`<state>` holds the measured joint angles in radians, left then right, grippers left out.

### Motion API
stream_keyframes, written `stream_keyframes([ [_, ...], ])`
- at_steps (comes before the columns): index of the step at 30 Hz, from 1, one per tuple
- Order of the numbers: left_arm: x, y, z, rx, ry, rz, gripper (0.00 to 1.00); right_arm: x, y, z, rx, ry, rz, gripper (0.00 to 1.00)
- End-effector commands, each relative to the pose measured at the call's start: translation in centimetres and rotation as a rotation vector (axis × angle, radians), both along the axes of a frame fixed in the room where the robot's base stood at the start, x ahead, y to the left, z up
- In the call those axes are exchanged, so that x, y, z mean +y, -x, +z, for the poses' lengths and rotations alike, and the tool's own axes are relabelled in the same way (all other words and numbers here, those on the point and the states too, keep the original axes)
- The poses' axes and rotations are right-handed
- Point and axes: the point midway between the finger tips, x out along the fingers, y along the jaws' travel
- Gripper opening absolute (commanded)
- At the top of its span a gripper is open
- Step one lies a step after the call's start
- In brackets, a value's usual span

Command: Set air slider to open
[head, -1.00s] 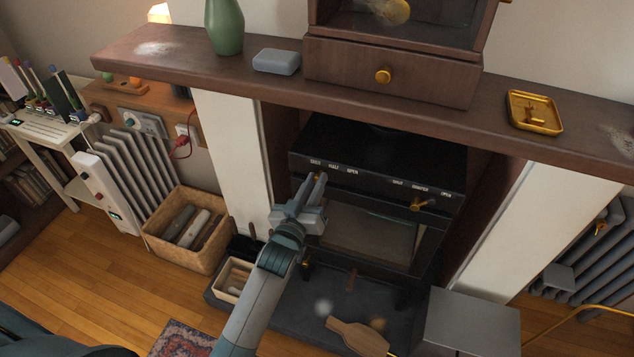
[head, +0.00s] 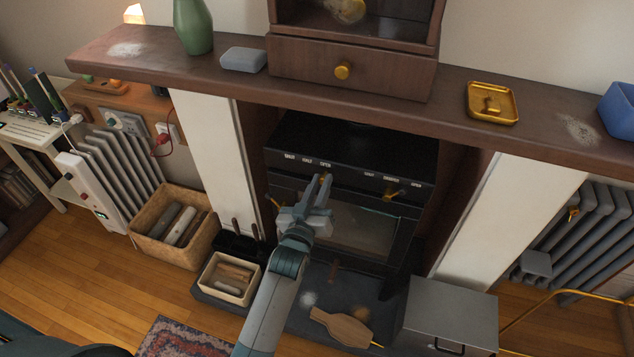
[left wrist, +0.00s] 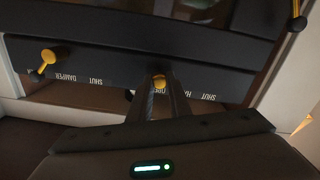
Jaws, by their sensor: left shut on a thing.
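The black stove (head: 345,150) stands in the fireplace. Its front panel has a left row of labels, SHUT, HALF and OPEN, for the air slider. My left gripper (head: 322,183) is shut on the air slider's brass knob, just under the OPEN label. The fingers hide part of the knob. The brass damper knob (head: 391,194) sits apart at the right of the panel. My right gripper is not in view.
The wooden mantel (head: 400,92) overhangs the stove. A grey metal box (head: 452,308) stands at front right. A basket of logs (head: 172,240) and a small box (head: 230,278) stand at left. A paddle-shaped wooden thing (head: 342,327) lies on the hearth.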

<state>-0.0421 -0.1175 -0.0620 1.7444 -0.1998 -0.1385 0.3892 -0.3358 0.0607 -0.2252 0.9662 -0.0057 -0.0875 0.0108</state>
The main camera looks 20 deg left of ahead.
Motion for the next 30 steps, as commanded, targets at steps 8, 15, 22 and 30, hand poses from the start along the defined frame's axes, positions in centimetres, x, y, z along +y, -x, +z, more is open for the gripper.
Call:
stream_keyframes([
  [8, -0.5, 0.0, 0.0, 0.000, 0.005, -0.006, 0.37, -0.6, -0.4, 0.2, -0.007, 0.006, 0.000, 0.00],
  [15, -0.4, 0.0, 0.0, 0.000, 0.004, -0.005, 0.37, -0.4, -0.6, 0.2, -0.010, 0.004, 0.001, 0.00],
  [22, -0.3, 0.7, -0.1, 0.000, 0.003, -0.005, 0.37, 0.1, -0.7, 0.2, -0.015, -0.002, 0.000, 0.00],
  [30, -0.3, 4.0, -0.2, 0.001, 0.002, -0.006, 0.37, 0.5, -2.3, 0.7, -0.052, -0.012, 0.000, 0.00],
])
